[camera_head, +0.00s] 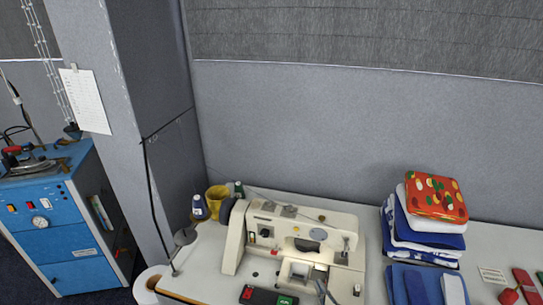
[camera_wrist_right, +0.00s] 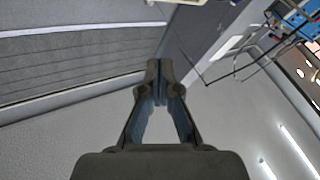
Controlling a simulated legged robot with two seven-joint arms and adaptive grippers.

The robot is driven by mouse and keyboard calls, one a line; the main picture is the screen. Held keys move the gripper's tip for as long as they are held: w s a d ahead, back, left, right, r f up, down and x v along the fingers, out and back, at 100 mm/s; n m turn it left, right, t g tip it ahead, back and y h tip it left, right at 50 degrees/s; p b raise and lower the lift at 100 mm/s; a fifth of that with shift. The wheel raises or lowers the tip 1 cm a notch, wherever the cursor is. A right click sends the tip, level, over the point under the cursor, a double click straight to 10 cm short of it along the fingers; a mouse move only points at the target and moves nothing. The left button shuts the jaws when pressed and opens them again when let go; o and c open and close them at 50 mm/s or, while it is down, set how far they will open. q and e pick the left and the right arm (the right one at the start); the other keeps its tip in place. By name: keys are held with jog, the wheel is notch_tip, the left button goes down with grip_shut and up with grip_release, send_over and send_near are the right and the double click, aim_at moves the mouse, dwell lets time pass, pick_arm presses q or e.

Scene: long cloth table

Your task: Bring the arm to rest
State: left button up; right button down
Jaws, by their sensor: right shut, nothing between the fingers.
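My right gripper (camera_wrist_right: 158,72) shows in the right wrist view. Its two dark fingers meet at the tips with nothing between them. The gripper points toward a grey wall, and no object is near the fingertips. I cannot make out either gripper clearly in the head view. My left gripper is not in view.
In the head view, a sewing machine (camera_head: 294,234) stands on the table (camera_head: 373,262). Folded cloths (camera_head: 427,240) are stacked to its right, under a red patterned piece (camera_head: 436,195). A blue cabinet (camera_head: 60,225) stands far left.

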jog(key=s+d+f+m+g+h, duration=0.3)
jog(key=s+f+m+g+h, duration=0.1)
jog(key=s+f, duration=0.2)
jog(key=s+d+f+m+g+h, duration=0.3)
jog(key=s+d+f+g+h, duration=0.15)
jog(key=f, duration=0.25)
jog(key=s+a+f+g, duration=0.2)
jog(key=s+g, duration=0.2)
jog(key=s, duration=0.5)
jog(key=s+a+f+g, duration=0.2)
jog(key=s+g, duration=0.2)
jog(key=s, duration=0.6)
notch_tip(320, 180, down, 26)
jog(key=s, duration=0.2)
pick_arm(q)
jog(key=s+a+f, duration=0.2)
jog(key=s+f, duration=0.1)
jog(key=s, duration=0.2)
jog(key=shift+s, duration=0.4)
pick_arm(e)
jog(key=s+d+f+g, duration=0.1)
jog(key=s+f, duration=0.6)
jog(key=s, duration=0.2)
jog(key=s+d+f, duration=0.2)
jog(key=s+f, duration=0.6)
jog(key=shift+s+d+g+y, duration=0.25)
jog(key=shift+s+g+y, duration=0.1)
